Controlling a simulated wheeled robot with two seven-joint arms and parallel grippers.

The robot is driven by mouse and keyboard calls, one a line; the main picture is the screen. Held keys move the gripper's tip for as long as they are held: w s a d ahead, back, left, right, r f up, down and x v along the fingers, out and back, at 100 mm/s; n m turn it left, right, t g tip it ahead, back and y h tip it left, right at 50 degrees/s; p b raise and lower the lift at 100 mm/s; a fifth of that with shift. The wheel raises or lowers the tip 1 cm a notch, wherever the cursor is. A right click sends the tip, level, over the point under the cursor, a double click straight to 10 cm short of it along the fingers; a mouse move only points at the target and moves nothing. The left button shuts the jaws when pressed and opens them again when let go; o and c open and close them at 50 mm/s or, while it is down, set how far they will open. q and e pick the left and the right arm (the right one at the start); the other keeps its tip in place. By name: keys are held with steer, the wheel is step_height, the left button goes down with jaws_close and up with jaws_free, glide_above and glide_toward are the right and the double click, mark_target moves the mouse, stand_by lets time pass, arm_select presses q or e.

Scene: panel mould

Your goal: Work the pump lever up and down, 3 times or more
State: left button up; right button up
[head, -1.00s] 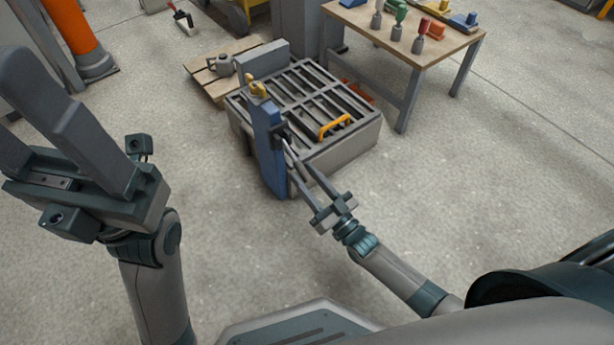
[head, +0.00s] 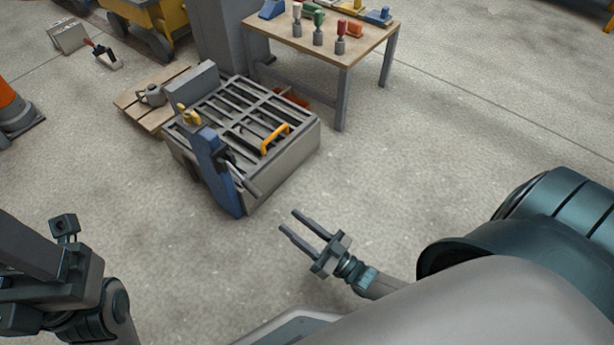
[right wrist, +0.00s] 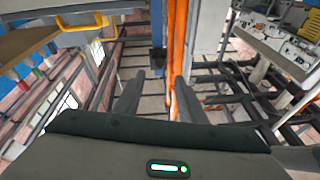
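The grey panel mould (head: 290,158) is a slatted box on the floor, with a blue upright post (head: 212,170) at its near left corner. The pump lever seems to be the thin grey rod (head: 245,182) beside the post, slanting down to the right from a dark bracket. My right gripper (head: 290,221) is open and empty, apart from the lever, to its lower right. In the right wrist view its two fingers (right wrist: 156,95) are spread with nothing held. My left gripper (head: 28,262) is at the lower left edge, cut off by the frame, so its fingertips are hidden.
A wooden pallet (head: 140,108) with a grey can (head: 151,95) is behind left. A workbench (head: 345,52) stands behind right. The near floor is clear.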

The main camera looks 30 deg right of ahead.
steer(key=shift+v, duration=1.85)
